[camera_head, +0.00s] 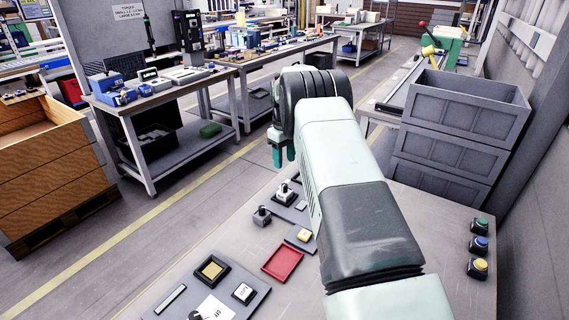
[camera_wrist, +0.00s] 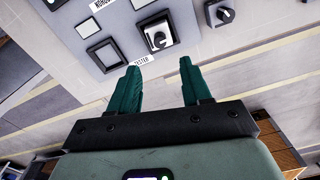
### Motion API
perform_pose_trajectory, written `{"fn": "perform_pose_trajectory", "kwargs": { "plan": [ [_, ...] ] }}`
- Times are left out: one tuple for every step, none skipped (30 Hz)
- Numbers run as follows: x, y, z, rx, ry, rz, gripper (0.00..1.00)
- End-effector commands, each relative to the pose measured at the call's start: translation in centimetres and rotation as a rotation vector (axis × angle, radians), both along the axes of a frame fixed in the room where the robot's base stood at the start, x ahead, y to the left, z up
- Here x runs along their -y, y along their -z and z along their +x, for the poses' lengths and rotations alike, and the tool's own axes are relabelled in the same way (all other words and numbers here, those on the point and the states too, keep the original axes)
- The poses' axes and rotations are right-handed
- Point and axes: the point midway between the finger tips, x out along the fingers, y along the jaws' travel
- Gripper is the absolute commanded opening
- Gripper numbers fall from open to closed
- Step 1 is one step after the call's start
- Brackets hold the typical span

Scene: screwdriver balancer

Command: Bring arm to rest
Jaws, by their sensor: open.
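My gripper (camera_wrist: 160,88) is open and empty in the wrist view, with its two green fingers apart. In the head view my gripper (camera_head: 283,155) hangs at the end of my arm, above the far part of the workbench. A grey panel with a rotary knob (camera_wrist: 158,38) and a square frame (camera_wrist: 104,55) lies beyond the fingertips in the wrist view. A second knob (camera_wrist: 221,13) is to its right. No fingertip visibly touches anything. My arm hides part of the workbench (camera_head: 430,215) in the head view.
A red tray (camera_head: 283,262) and several small panels lie on the bench left of my arm. Green, blue and yellow buttons (camera_head: 480,245) line its right side. Grey stacked crates (camera_head: 460,120) stand behind on the right. Open floor (camera_head: 130,230) lies to the left.

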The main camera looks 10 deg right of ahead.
Motion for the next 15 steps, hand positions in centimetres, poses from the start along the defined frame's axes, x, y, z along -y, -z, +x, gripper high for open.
{"fn": "perform_pose_trajectory", "kwargs": {
  "plan": [
    [0.0, 0.0, 0.0, 0.000, 0.000, 0.000, 0.48],
    [0.0, 0.0, 0.0, 0.000, 0.000, 0.000, 0.48],
    [0.0, 0.0, 0.0, 0.000, 0.000, 0.000, 0.48],
    [0.0, 0.0, 0.0, 0.000, 0.000, 0.000, 0.48],
    [0.0, 0.0, 0.0, 0.000, 0.000, 0.000, 0.48],
    [0.0, 0.0, 0.0, 0.000, 0.000, 0.000, 0.48],
    [0.0, -0.1, 0.0, 0.001, 0.000, 0.000, 0.48],
    [0.0, -0.3, 0.0, 0.003, 0.002, -0.001, 0.48],
    [-0.1, -0.9, 0.0, 0.007, 0.005, 0.000, 0.48],
    [-0.1, -1.6, -0.1, 0.012, 0.008, -0.001, 0.48],
    [-0.2, -2.4, -0.2, 0.018, 0.013, -0.001, 0.48],
    [-0.3, -3.8, -0.4, 0.028, 0.022, -0.001, 0.48],
    [-0.4, -5.1, -0.7, 0.037, 0.031, -0.001, 0.48],
    [-0.5, -6.5, -1.0, 0.047, 0.041, -0.001, 0.48],
    [-0.7, -8.6, -1.6, 0.061, 0.056, -0.002, 0.48]
  ]
}}
